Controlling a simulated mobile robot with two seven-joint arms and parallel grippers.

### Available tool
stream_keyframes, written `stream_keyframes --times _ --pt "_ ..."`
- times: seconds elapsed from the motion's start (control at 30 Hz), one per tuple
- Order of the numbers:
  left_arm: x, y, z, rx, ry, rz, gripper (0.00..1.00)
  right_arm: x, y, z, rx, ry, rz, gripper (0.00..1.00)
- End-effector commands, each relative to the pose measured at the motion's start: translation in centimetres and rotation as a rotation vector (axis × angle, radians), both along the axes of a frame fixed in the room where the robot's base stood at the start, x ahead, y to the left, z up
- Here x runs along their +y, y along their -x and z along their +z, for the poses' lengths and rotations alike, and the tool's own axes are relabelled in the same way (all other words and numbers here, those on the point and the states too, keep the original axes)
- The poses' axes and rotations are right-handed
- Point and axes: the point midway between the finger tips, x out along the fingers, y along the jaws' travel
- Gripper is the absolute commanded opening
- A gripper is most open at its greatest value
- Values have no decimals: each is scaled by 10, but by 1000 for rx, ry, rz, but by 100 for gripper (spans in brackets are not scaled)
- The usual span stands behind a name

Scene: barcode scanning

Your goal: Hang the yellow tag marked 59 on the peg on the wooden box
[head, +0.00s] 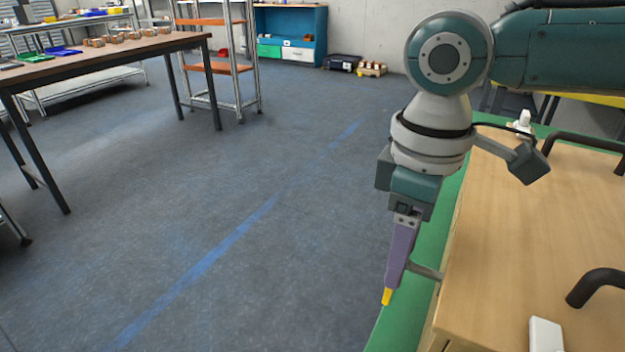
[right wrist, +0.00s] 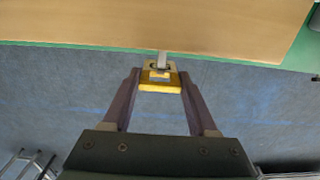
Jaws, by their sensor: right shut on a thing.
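My right gripper (head: 391,288) points down beside the near left side of the wooden box (head: 545,230). It is shut on a small yellow tag (head: 387,297), which also shows between the fingertips in the right wrist view (right wrist: 160,86). The number on the tag cannot be read. A grey peg (head: 425,271) sticks out from the box's side towards the fingers; it shows in the right wrist view (right wrist: 161,60) too. The peg's end overlaps the tag's upper part in that view. I cannot tell whether it passes through the tag's hole. My left gripper is out of view.
The box stands on a green surface (head: 455,205) with a narrow strip free along its left side. Black handles (head: 597,287) and a white item (head: 545,335) are on the box top. The floor to the left is open; a brown table (head: 110,58) stands far left.

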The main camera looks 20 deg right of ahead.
Motion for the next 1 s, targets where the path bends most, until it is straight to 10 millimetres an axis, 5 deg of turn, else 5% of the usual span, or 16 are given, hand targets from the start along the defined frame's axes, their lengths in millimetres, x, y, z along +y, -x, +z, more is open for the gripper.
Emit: stream_keyframes --times 0.47,1.0 --pt "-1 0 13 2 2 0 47 -19 23 -5 3 0 -2 7" --pt "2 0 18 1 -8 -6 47 -20 23 -9 0 0 0 7"
